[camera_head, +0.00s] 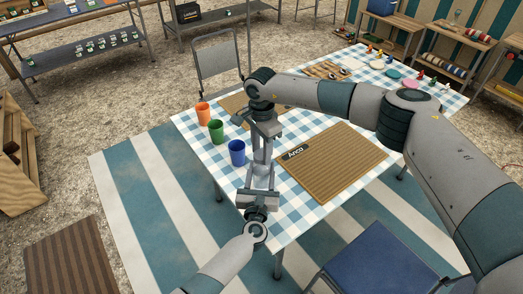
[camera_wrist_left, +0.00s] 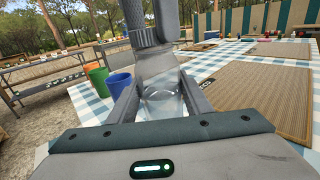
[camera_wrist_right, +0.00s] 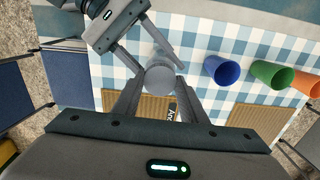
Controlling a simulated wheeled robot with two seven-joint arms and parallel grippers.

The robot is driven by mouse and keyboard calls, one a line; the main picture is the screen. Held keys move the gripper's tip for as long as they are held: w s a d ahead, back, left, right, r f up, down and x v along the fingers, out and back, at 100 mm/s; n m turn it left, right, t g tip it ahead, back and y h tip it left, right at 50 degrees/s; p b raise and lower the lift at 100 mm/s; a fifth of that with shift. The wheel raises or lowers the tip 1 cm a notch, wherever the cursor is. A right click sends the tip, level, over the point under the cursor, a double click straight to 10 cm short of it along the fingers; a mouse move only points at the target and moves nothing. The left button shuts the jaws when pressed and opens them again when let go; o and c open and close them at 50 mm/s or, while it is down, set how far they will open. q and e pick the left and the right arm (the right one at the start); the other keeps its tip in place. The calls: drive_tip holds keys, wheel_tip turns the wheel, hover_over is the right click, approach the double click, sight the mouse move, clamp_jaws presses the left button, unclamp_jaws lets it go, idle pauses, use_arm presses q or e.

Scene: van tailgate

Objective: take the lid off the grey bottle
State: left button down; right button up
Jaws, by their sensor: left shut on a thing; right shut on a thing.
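The grey bottle (camera_wrist_left: 162,104) stands upright between the fingers of my left gripper (camera_wrist_left: 160,100) in the left wrist view. My left gripper (camera_head: 260,198) is shut on it, over the near left corner of the table. My right gripper (camera_head: 264,140) points down from above, directly over the bottle. In the right wrist view its fingers (camera_wrist_right: 160,92) are shut on the round grey lid (camera_wrist_right: 160,76). The lid is in line with the bottle; I cannot tell whether a gap parts them. The bottle is largely hidden by the grippers in the head view.
Orange (camera_head: 203,113), green (camera_head: 216,131) and blue (camera_head: 237,152) cups stand left of the grippers on the checked table (camera_head: 300,213). A brown placemat (camera_head: 335,165) with a name tag lies to the right. A blue chair (camera_head: 375,262) stands at the near side.

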drive_tip(key=n, duration=0.3)
drive_tip(key=shift+r, duration=0.2)
idle(0.7)
drive_tip(key=shift+r, duration=0.75)
drive_tip(key=shift+r, duration=0.25)
drive_tip(key=shift+r, duration=1.95)
